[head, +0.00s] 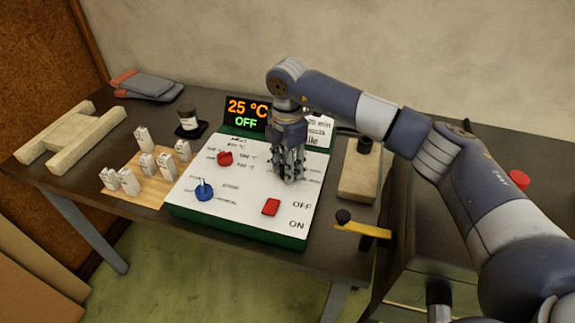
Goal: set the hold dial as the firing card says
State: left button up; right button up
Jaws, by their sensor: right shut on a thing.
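The control panel (243,212) is a white-faced green box on the table. A red dial (225,158), a blue dial (204,190) and a red switch (271,207) with OFF and ON marks show on its face. My right gripper (289,178) points down at the upper right of the panel and is shut on what appears to be the hold dial, which its fingers hide. The dial's setting cannot be read. My left gripper is not in view.
The display (246,113) reads 25 °C and OFF. Several white pieces (130,181) stand on a wooden board to the left, near a dark jar (187,121) and wooden bars (88,140). A pale block (360,170) and a yellow lever (363,229) lie to the right.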

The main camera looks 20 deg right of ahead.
jog(key=shift+w+r, duration=0.15)
jog(key=shift+r, duration=0.05)
dwell(0.3)
jog(key=o, duration=1.1)
jog(key=shift+c, duration=0.2)
jog(key=shift+f, duration=0.1)
notch_tip(320, 180, up, 12)
